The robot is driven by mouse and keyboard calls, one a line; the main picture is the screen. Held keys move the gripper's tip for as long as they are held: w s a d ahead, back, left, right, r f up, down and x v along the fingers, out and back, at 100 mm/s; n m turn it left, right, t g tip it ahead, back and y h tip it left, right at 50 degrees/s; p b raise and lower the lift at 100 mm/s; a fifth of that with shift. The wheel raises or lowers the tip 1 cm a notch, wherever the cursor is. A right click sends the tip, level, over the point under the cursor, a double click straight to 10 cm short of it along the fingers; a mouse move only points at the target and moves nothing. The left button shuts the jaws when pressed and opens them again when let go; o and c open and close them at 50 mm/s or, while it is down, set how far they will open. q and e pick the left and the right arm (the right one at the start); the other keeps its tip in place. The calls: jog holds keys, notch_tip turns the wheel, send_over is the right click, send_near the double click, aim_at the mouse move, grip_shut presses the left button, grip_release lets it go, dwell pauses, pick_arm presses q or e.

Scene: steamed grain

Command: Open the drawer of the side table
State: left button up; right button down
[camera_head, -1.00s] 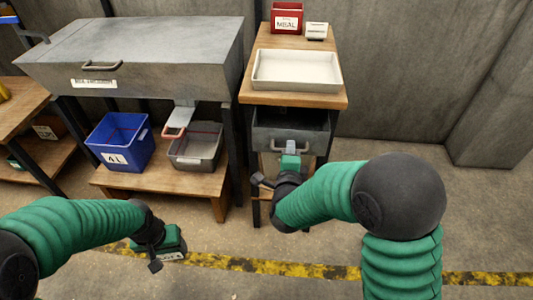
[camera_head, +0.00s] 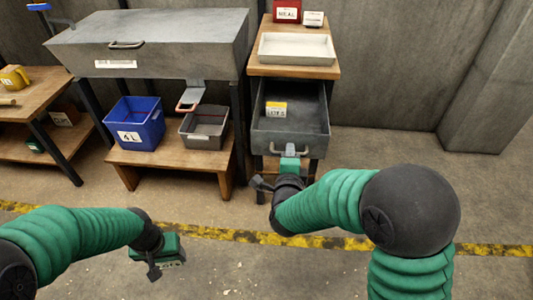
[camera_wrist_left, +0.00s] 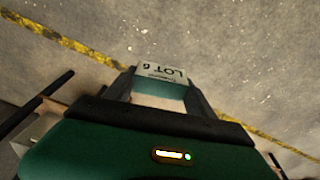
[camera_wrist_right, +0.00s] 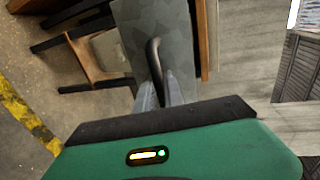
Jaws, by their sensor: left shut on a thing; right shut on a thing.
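The side table (camera_head: 255,68) stands right of centre in the head view, with a white tray on its wooden top. Its grey metal drawer (camera_head: 318,130) is pulled well out, and a small yellow-and-white labelled item (camera_head: 276,109) lies inside. My right gripper (camera_head: 290,157) is shut on the drawer's front handle (camera_wrist_right: 154,58), which shows as a dark curved bar between the fingers in the right wrist view. My left gripper (camera_head: 168,258) is low at the left, away from the table.
A large grey metal cabinet (camera_head: 190,45) stands left of the side table. Below it, a low wooden bench (camera_head: 170,160) holds a blue bin (camera_head: 138,122) and a grey bin (camera_head: 205,126). Another wooden table (camera_head: 45,85) is at far left. The floor in front is clear.

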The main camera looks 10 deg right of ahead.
jog(key=shift+a+f, duration=0.15)
jog(key=shift+f, duration=0.05)
jog(key=c, duration=1.7)
grip_release()
